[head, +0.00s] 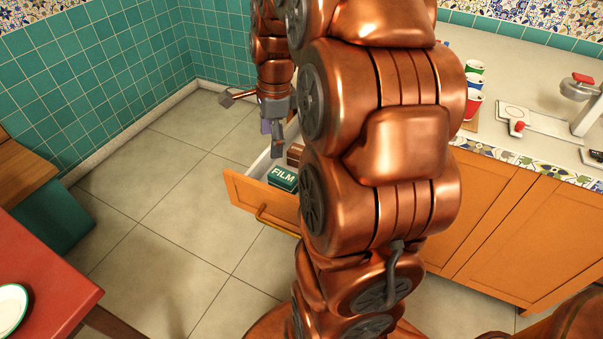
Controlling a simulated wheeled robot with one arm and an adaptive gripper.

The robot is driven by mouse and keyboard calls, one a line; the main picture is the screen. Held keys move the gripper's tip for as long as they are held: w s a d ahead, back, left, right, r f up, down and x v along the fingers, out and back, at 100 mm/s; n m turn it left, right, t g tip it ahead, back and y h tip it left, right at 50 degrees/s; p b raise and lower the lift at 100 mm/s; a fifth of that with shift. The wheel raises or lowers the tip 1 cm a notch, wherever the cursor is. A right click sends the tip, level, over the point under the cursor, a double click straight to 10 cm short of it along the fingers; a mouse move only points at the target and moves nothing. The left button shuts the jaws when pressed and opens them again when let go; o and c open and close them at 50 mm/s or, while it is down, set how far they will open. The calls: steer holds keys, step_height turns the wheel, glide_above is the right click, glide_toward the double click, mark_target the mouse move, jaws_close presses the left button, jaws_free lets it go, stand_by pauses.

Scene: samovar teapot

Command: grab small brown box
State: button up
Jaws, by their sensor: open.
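A small brown box (295,152) lies in the open drawer (262,203), behind a green box marked FILM (283,179). My arm covers part of the brown box and the right side of the drawer. My gripper (273,140) is above the drawer's left part, pointing down, with a grey finger close to the left of the brown box. It is open. I cannot tell its exact height above the boxes or whether it touches anything.
The wooden counter cabinet (500,225) stands to the right, with stacked cups (473,100) on the countertop (500,60). A red table (45,260) with a white plate (10,308) is at lower left. The tiled floor (170,190) between is clear.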

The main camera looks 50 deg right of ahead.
mark_target(302, 150)
steer(key=d+f+m+b, duration=0.1)
steer(key=d+f+m, duration=0.1)
steer(key=d+m, duration=0.1)
steer(key=w+d+f+m+b, duration=0.1)
steer(key=d+f+m+b, duration=0.1)
steer(key=d, duration=0.3)
steer(key=d+f+m+b, duration=0.1)
steer(key=d+f+m, duration=0.2)
steer(key=d, duration=0.1)
steer(key=shift+w+d+f+m+t+b, duration=0.25)
steer(key=shift+w+d+m+t+b, duration=0.05)
steer(key=shift+d+t, duration=0.1)
steer(key=shift+d+f, duration=0.2)
steer(key=shift+w+a+f+b, duration=0.1)
steer(key=shift+w+f+b, duration=0.15)
steer(key=shift+f, duration=0.95)
steer(key=shift+w+f+b, duration=0.15)
steer(key=shift+w+f, duration=0.15)
steer(key=shift+f, duration=0.9)
steer(key=shift+w+a+f+b, duration=0.1)
steer(key=shift+w+f+b, duration=0.15)
steer(key=shift+f, duration=0.95)
steer(key=shift+c, duration=0.3)
steer(key=c, duration=1.2)
